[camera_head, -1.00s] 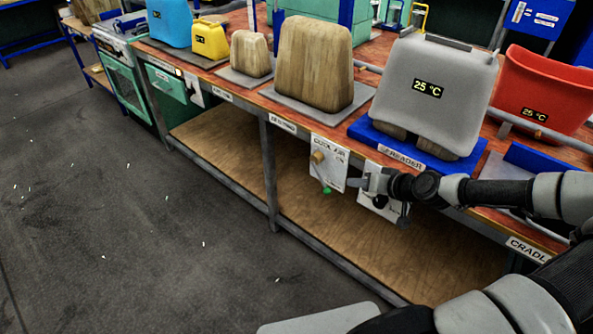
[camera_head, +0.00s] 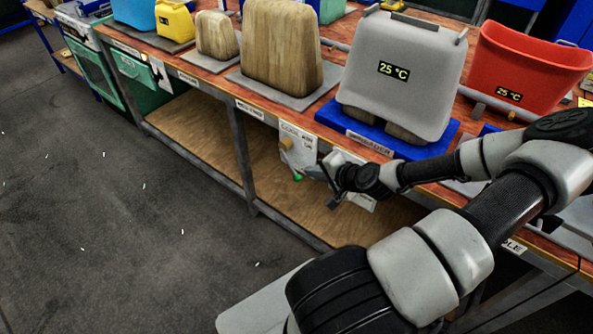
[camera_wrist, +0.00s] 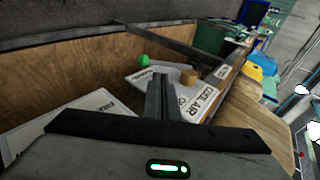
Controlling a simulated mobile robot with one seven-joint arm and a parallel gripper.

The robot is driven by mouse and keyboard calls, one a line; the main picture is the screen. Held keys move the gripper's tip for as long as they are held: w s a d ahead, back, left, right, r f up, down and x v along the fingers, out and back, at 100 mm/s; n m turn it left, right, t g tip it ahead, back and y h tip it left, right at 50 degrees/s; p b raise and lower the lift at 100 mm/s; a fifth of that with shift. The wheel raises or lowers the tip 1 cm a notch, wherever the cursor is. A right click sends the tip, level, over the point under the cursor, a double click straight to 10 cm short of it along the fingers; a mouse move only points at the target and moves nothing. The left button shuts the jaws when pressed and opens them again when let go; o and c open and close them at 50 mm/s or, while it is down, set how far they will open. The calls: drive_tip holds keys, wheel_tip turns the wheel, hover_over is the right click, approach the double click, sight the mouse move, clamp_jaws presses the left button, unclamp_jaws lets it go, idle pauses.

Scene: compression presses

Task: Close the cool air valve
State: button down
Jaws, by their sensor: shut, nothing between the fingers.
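The cool air valve panel (camera_head: 306,148) is a white plate on the front edge of the bench, labelled COOL AIR; it also shows in the wrist view (camera_wrist: 207,98). It carries a tan round knob (camera_head: 286,144), seen in the wrist view as a brown cylinder (camera_wrist: 189,77). A green ball (camera_head: 297,178) sits low by the panel and shows in the wrist view (camera_wrist: 143,60). My gripper (camera_head: 311,173) is shut and empty, just right of the green ball in the head view. Its fingertips (camera_wrist: 163,79) appear between ball and knob in the wrist view; contact cannot be told.
A second white panel (camera_wrist: 88,116) lies close to my gripper. Above, the bench holds a grey 25 °C press cover (camera_head: 400,95) on a blue base, a red bin (camera_head: 520,65) and wooden blocks (camera_head: 280,50). A wooden lower shelf (camera_head: 285,205) runs beneath; open floor lies left.

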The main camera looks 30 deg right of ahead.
sight(294, 176)
drive_tip(key=b+x, duration=0.1)
drive_tip(key=x, duration=0.7)
drive_tip(key=shift+w+f, duration=0.2)
drive_tip(key=shift+w, duration=0.1)
drive_tip(key=shift+f+b, duration=0.2)
drive_tip(key=shift+b, duration=0.2)
drive_tip(key=shift+w+a+f+b, duration=0.15)
drive_tip(key=shift+w+f+b, duration=0.3)
drive_tip(key=shift+f, duration=0.1)
drive_tip(key=shift+w+a+f+b, duration=0.1)
drive_tip(key=shift+w+f+b, duration=0.25)
drive_tip(key=shift+f, duration=0.2)
drive_tip(key=shift+a+b+x, duration=0.15)
drive_tip(key=shift+b+x, duration=0.2)
drive_tip(key=shift+x, duration=0.3)
drive_tip(key=shift+a+b+x, duration=0.15)
drive_tip(key=shift+b+x, duration=0.2)
drive_tip(key=shift+x, duration=0.25)
drive_tip(key=shift+f, duration=0.1)
